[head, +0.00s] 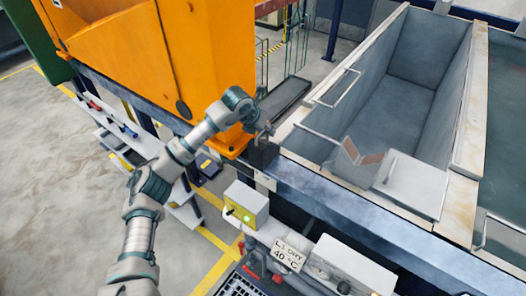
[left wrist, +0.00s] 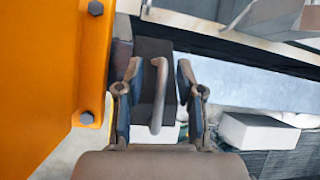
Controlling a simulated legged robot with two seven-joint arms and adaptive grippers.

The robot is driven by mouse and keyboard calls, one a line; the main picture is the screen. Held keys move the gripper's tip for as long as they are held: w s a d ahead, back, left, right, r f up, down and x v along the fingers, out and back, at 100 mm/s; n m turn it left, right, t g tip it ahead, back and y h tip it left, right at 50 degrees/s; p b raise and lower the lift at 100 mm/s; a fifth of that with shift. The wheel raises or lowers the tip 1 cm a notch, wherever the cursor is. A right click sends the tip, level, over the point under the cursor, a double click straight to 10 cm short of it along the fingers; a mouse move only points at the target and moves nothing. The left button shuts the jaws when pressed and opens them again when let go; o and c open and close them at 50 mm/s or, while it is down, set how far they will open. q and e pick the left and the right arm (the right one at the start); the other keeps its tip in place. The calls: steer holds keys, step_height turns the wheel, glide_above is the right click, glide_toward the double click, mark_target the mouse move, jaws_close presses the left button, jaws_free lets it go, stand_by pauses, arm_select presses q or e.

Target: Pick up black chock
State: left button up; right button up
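The black chock (left wrist: 146,88) is a dark block with a curved grey handle (left wrist: 158,95), seen in the left wrist view. In the head view the chock (head: 262,155) sits on the blue-grey beam, against the lower corner of the orange frame. My left gripper (head: 252,124) is just above it. In the left wrist view the fingers of my left gripper (left wrist: 157,76) are apart, one on each side of the chock. A gap shows between the chock and the right finger. Contact at the left finger is hard to tell. My right gripper is not in view.
The orange frame (head: 210,55) stands close to the left of the gripper. A grey open tank (head: 395,85) lies to the right. A control box with a green light (head: 246,205) and an "L1 DRY 40 °C" sign (head: 290,252) are below the beam (head: 345,205).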

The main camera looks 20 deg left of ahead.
arm_select(q)
steer(key=shift+d, duration=0.1)
jaws_close()
steer(key=shift+r, duration=0.1)
